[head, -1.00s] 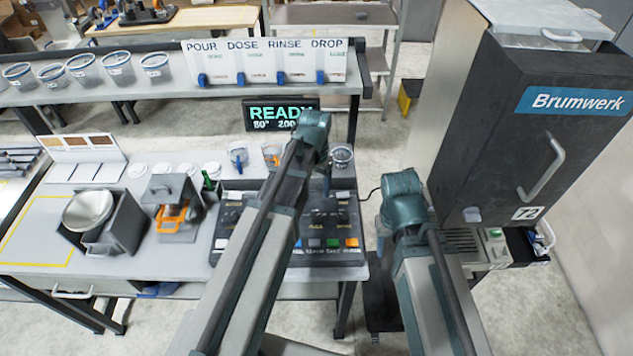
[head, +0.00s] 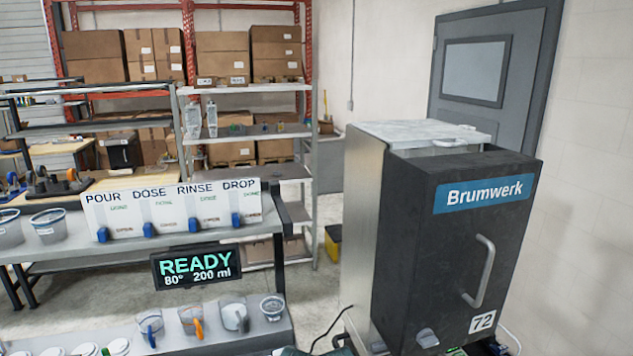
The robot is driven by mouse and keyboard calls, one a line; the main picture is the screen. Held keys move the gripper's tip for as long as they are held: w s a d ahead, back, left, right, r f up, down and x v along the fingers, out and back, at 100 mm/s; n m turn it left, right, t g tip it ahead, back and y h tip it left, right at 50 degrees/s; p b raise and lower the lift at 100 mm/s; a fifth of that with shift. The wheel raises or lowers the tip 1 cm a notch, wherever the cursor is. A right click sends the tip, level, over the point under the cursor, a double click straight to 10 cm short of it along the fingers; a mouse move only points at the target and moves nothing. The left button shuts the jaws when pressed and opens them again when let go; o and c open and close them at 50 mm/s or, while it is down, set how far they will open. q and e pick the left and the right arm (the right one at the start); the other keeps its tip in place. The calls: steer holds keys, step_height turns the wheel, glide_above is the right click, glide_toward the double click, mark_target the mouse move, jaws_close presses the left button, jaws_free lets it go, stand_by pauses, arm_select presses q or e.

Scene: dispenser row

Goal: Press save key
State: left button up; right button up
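The console with the coloured keys, among which a save key might be, lies below the lower edge of the head view and is hidden now. The black display (head: 196,267) shows "READY", "80°" and "200 ml". Neither of my grippers is in view. Only a small dark piece at the bottom edge shows, perhaps part of my arm.
A board (head: 175,209) with POUR, DOSE, RINSE and DROP cards and blue sliders stands on the shelf. Several jugs (head: 190,322) stand below it. The large Brumwerk machine (head: 457,247) fills the right. Shelves of boxes (head: 150,55) stand behind.

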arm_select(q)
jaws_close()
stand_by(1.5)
